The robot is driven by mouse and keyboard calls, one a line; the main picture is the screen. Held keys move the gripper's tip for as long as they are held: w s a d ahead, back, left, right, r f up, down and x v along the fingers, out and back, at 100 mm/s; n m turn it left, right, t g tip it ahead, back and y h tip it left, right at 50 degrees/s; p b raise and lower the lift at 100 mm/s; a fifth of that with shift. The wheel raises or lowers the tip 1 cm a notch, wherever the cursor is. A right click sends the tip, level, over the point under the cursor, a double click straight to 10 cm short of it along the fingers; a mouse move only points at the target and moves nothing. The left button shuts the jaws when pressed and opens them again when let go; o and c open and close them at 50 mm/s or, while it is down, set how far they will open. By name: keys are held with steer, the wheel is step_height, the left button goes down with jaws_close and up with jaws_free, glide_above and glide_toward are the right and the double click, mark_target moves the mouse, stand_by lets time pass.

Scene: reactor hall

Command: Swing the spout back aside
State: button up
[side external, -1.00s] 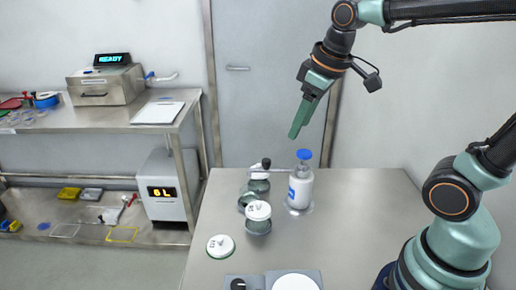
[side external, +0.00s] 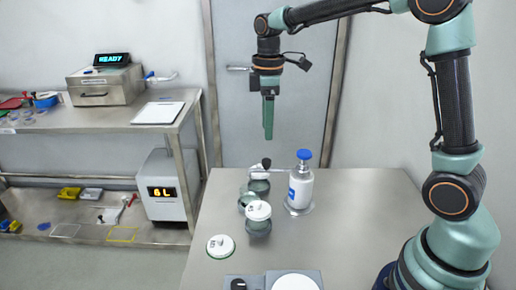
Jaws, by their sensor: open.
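A white bottle (side external: 300,188) with a blue cap stands upright on the table. A thin metallic spout (side external: 274,170) extends left from it over a small jar (side external: 260,185). A black knob (side external: 266,162) shows at the spout's left part. My gripper (side external: 268,136) is open and empty, pointing down. In the picture it is above the knob and left of the blue cap, apart from both. From this side its two fingers overlap, and its depth relative to the spout is hard to tell.
A jar with a white lid (side external: 258,216) and a smaller jar (side external: 246,203) stand in front of the spout. A round white lid (side external: 220,246) lies at front left. A grey device with a white disc (side external: 295,283) is at the front edge. The table's right side is clear.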

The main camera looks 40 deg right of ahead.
mark_target(266, 160)
step_height(266, 160, down, 9)
steer(key=shift+f, duration=0.1)
stand_by(0.4)
jaws_close()
stand_by(1.3)
